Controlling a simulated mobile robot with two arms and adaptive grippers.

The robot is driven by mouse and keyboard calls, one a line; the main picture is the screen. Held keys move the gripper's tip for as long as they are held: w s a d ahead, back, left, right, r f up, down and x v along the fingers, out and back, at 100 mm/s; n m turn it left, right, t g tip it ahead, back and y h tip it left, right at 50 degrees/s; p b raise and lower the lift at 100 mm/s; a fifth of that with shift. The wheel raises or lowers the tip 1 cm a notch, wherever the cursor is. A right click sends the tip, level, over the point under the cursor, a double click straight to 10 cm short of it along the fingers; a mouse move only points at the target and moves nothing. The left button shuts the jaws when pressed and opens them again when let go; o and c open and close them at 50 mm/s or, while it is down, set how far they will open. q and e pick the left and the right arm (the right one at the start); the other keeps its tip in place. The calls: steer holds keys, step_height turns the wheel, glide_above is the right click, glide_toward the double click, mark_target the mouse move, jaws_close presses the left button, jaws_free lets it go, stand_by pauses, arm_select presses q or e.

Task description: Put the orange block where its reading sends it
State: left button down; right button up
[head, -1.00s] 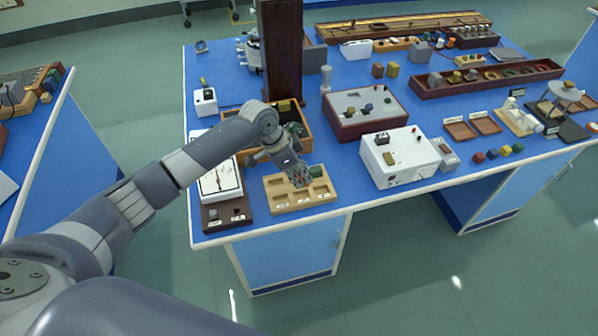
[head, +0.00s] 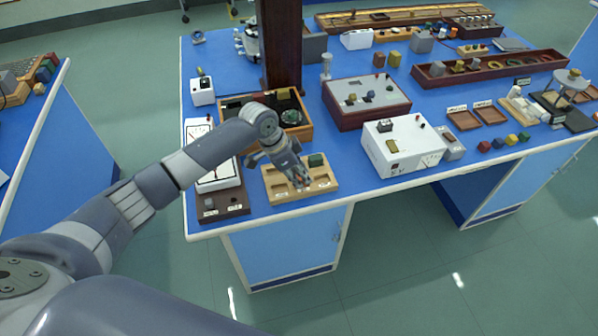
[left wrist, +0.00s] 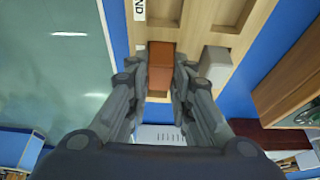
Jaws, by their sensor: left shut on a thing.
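The orange block (left wrist: 160,66) is between the fingers of my left gripper (left wrist: 160,88) in the left wrist view, and the gripper is shut on it. In the head view my left gripper (head: 302,183) points down over the front part of a pale wooden tray (head: 273,196) with several compartments and white labels. The fingers hide the block there. The tray also shows in the left wrist view (left wrist: 203,27), with part of a label ending in "ND". I cannot tell whether the orange block touches the tray.
A white meter box (head: 218,181) and a dark holder (head: 236,199) stand left of the tray. A wooden box (head: 305,132) is behind it, below a dark post (head: 280,50). A white instrument (head: 400,150) stands to the right. The bench front edge is close.

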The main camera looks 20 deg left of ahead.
arm_select(q)
steer(key=shift+f, duration=0.2)
steer(key=c, duration=1.3)
jaws_free()
steer(key=shift+c, duration=0.2)
steer(key=v, duration=1.2)
